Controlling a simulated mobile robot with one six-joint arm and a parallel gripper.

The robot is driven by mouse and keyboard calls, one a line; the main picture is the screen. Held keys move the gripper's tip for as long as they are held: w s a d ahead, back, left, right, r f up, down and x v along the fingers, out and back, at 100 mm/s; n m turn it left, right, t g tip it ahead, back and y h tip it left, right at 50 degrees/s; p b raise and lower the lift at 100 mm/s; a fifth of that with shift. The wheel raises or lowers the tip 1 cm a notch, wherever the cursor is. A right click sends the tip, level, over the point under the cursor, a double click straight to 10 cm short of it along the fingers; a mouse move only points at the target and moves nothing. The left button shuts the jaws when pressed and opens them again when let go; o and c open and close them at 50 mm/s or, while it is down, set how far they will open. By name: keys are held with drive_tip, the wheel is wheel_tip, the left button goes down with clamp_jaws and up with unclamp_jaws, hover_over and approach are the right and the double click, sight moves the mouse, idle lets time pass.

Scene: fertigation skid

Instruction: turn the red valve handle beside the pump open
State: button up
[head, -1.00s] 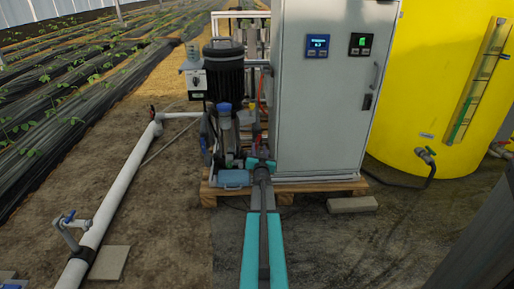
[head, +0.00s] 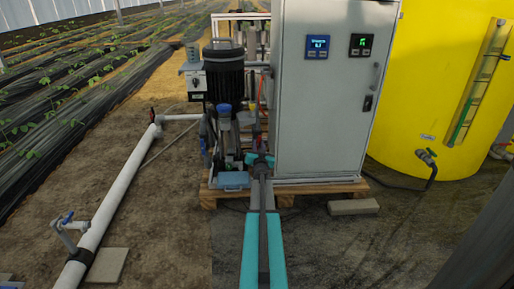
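The pump with its black motor (head: 223,72) stands on a wooden pallet, left of the grey cabinet. A small red part (head: 257,130) shows among the pipes just right of the pump; it is too small to tell how a handle there is turned. My arm reaches up from the bottom middle, and my gripper (head: 260,158) is at its far end, just below that red part in the picture. The fingers are small and partly hidden by my wrist, so their opening and any contact cannot be told. Another red handle (head: 152,113) shows on the white pipe at left.
The grey cabinet (head: 322,100) stands close to the right of my gripper. The pallet (head: 326,187) edge and a concrete block (head: 353,207) lie in front of it. A yellow tank (head: 430,80) is at right. A white pipe (head: 112,215) runs along the left ground.

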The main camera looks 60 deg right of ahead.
clamp_jaws()
drive_tip(key=shift+n+b, duration=0.35)
drive_tip(key=shift+n, duration=1.15)
drive_tip(key=shift+o, duration=1.9)
unclamp_jaws()
drive_tip(key=shift+a, duration=0.1)
